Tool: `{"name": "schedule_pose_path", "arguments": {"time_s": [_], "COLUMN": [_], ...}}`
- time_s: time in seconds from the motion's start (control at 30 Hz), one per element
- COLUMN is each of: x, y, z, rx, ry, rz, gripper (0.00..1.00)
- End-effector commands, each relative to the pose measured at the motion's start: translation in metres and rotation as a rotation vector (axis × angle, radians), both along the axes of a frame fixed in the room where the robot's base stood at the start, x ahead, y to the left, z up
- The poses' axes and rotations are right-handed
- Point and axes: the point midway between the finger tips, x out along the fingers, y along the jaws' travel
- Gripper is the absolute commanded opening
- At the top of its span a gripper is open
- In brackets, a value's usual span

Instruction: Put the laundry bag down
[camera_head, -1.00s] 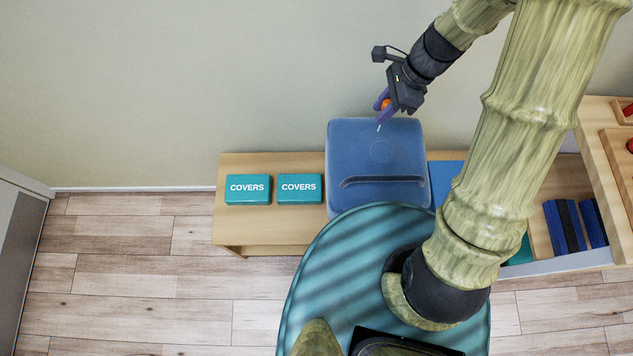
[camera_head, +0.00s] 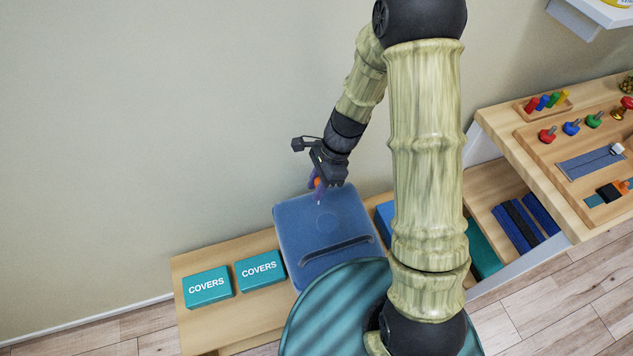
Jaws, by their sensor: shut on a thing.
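The laundry bag (camera_head: 310,232) is a blue, boxy bag with a faint round mark and a dark strip across its upper face. It is over the low wooden bench, right of two teal boxes. My gripper (camera_head: 317,190) is at the bag's far edge, its purple fingers shut on the bag's top end. A small orange piece shows between the fingers. Whether the bag's underside touches the bench cannot be told from above. My arm and teal base hide parts of the bench and the bag's near edge.
Two teal boxes marked COVERS (camera_head: 208,287) stand on the wooden bench (camera_head: 245,327) at left. Dark blue rolls or blocks (camera_head: 524,226) lie on the shelf at right. A wooden table (camera_head: 500,125) with pegs and boards stands at far right. The wall is close behind.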

Motion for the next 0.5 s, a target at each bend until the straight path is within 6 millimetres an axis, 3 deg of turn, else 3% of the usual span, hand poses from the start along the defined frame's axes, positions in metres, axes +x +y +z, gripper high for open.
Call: {"name": "schedule_pose_path", "arguments": {"time_s": [0.17,0.5], "x": [0.0,-0.001], "y": [0.0,0.0], "z": [-0.002,-0.036], "rx": [0.001,0.001], "ry": [0.002,0.004], "rz": [-0.001,-0.001], "gripper": [0.0,0.0]}}
